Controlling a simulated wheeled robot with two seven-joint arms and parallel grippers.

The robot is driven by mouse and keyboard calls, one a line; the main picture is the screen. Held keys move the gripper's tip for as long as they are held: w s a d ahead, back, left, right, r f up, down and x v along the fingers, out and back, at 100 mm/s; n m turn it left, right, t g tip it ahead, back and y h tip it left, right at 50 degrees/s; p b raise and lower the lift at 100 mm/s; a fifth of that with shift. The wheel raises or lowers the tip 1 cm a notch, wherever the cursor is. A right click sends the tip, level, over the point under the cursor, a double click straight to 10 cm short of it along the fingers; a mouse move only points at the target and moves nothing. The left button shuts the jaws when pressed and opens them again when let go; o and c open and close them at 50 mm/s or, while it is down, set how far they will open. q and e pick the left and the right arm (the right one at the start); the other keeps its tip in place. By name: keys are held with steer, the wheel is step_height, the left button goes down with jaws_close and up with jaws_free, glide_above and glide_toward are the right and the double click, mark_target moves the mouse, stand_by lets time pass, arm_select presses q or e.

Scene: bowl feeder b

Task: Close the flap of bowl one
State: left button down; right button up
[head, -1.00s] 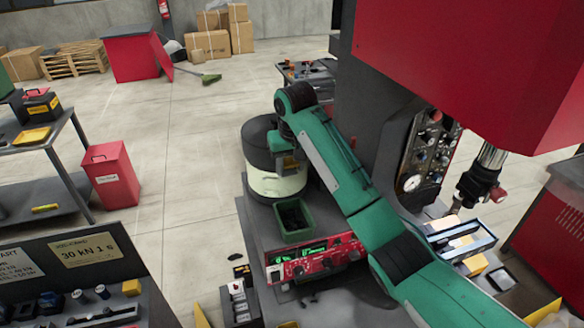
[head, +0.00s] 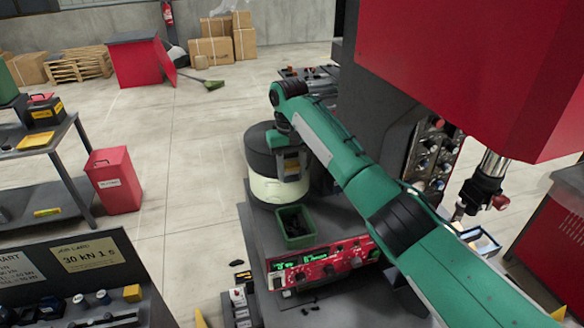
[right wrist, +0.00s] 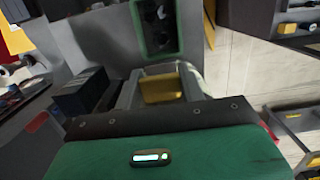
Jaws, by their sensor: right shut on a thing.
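The feeder bowl (head: 268,187) is a round drum with a dark upper part and a cream lower band. It stands on the grey bench, left of the press. My right gripper (head: 291,168) hangs against the drum's right front side, pointing down. It is shut on a small yellow piece (right wrist: 160,88), which shows between the fingers in the right wrist view. I cannot tell whether this piece belongs to the flap. The flap itself is not clear, and my arm and gripper hide part of the drum. My left gripper is out of view.
A green bin (head: 296,228) with dark parts stands just in front of the drum. A red control box (head: 322,266) with green displays sits nearer. The red press (head: 470,70) fills the right, with a blue-edged tray (head: 484,243) under its ram.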

mark_target(290, 162)
steer(key=shift+f, duration=0.1)
steer(key=o, duration=1)
steer(key=shift+w, duration=0.1)
steer(key=r, duration=0.4)
steer(key=w+r+b, duration=0.1)
steer(key=r, duration=0.8)
steer(key=shift+w+a+r, duration=0.2)
steer(key=shift+a+r, duration=0.1)
steer(key=shift+r, duration=0.05)
